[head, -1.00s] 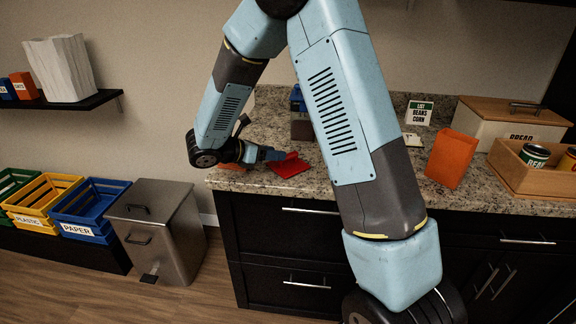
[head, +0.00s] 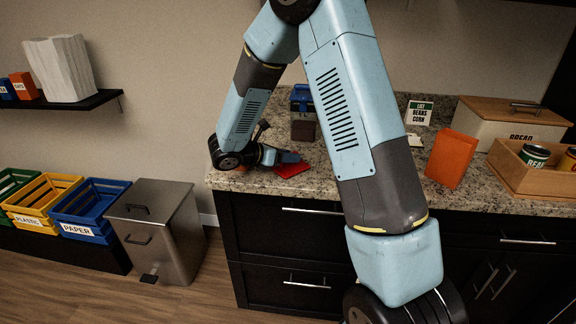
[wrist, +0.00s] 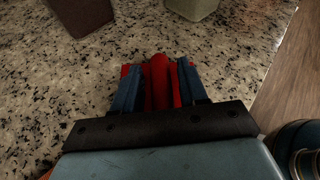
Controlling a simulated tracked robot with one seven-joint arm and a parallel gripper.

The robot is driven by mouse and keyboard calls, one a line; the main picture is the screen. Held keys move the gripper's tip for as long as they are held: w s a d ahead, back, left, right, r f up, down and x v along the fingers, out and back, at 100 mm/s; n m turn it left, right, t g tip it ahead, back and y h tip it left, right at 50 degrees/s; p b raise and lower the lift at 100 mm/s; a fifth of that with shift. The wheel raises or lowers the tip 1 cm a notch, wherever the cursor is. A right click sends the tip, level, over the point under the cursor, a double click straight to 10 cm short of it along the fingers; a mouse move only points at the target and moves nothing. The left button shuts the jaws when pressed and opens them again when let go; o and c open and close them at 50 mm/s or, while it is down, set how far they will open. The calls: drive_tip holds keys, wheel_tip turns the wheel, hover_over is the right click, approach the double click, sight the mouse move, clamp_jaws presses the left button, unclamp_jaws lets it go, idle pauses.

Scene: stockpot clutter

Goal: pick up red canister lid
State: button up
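The red canister lid (head: 292,170) lies flat on the granite counter near its front left edge. In the wrist view, the lid's raised red handle (wrist: 160,76) stands between the two blue fingers of my gripper (wrist: 158,82). A finger is on each side of the handle, with a visible gap, so my gripper is open around it. The fingers hide parts of the lid. In the head view my gripper (head: 288,157) is low over the lid and covers its handle.
A dark brown container (head: 303,129) stands behind the lid; it also shows in the wrist view (wrist: 80,14). A grey-green container (wrist: 192,7) is beside it. An orange box (head: 451,158) and a wooden tray (head: 522,180) stand farther right. The counter's edge is close by.

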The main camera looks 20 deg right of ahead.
clamp_jaws()
